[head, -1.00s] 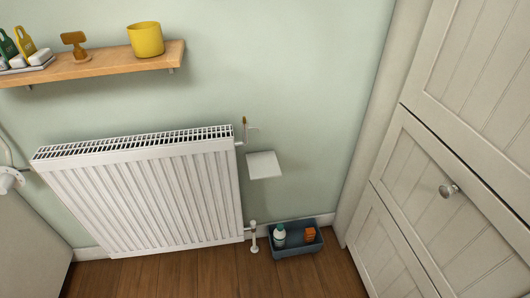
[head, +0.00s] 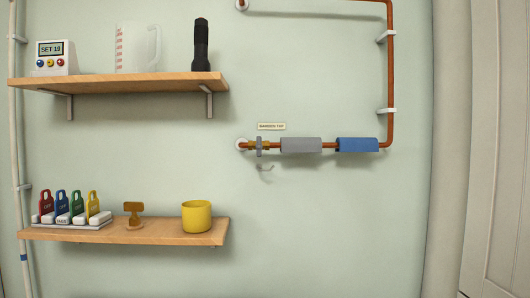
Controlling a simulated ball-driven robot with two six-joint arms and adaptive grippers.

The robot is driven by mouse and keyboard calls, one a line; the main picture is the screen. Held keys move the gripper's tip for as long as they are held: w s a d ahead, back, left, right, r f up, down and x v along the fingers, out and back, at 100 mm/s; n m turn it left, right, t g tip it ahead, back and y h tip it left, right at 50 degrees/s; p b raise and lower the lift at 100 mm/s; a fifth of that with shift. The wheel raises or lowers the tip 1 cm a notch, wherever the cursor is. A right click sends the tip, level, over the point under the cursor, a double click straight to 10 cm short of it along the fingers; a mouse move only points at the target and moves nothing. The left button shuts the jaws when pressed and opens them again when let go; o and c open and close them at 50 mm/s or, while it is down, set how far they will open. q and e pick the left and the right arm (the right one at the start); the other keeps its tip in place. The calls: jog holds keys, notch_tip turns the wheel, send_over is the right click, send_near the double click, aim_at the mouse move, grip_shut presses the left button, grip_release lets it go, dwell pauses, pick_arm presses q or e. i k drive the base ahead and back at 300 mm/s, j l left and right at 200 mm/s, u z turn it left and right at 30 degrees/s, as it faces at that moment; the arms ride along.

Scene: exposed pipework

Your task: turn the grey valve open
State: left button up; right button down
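A valve with a grey handle (head: 259,146) and brass fittings sits on a copper pipe at the middle of the head view, near the wall. A small label (head: 272,126), which seems to read "GARDEN TAP", is on the wall just above it. The grey handle looks narrow and upright, across the pipe; its exact setting is hard to tell at this size. Neither of my grippers is in view, and nothing is touching the valve.
A grey sleeve (head: 301,145) and a blue sleeve (head: 357,145) wrap the pipe right of the valve. A small hook (head: 265,168) is below it. An upper shelf (head: 120,83) and lower shelf (head: 130,232) jut out at left. A pale cupboard (head: 495,150) stands at right.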

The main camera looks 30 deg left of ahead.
aim_at(258, 147)
jog(key=u, duration=1.25)
